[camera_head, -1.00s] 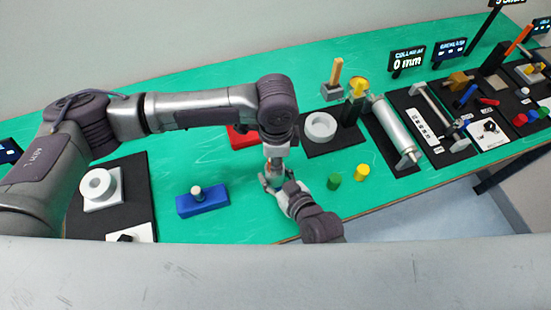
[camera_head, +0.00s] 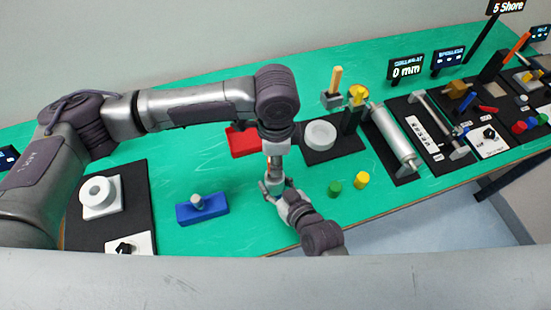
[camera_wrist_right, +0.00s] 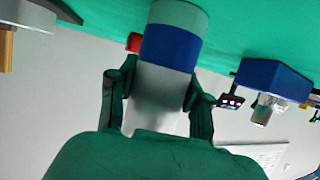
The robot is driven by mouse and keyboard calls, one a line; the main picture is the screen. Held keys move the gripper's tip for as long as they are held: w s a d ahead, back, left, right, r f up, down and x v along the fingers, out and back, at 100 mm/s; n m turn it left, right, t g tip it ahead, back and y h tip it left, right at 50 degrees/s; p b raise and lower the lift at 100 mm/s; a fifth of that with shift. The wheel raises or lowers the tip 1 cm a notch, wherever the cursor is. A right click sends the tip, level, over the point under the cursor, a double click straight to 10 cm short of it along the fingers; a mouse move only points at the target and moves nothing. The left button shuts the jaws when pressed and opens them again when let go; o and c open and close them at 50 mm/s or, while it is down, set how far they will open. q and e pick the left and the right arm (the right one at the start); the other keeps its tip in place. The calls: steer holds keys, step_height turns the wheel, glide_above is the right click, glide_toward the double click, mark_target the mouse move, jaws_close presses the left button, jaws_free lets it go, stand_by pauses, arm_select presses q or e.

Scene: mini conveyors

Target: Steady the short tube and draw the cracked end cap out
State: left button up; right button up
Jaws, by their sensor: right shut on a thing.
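My right gripper (camera_head: 276,188) comes in from the lower right and is shut around the short grey tube (camera_wrist_right: 160,95). The right wrist view shows the tube between both fingers, with a blue band (camera_wrist_right: 170,47) and a grey-green end (camera_wrist_right: 178,15) beyond them. My left gripper (camera_head: 276,158) points down just above the right one, in line with the tube. Its fingers are too small to tell whether they are open or shut. The cracked end cap cannot be made out clearly.
A blue block with a grey peg (camera_head: 201,207) stands to the left. Green (camera_head: 335,188) and yellow (camera_head: 361,180) cylinders stand right, near the table's front edge. A round white part (camera_head: 320,134) sits on a black mat behind them.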

steer(key=o, duration=1.2)
steer(key=shift+s+f, duration=0.15)
steer(key=shift+f, duration=0.2)
steer(key=shift+c, duration=0.2)
steer(key=shift+o, duration=1.5)
steer(key=shift+r, duration=0.15)
steer(key=shift+r, duration=0.1)
steer(key=v, duration=1.1)
steer(key=shift+s+d+r, duration=0.15)
steer(key=shift+s+d, duration=0.1)
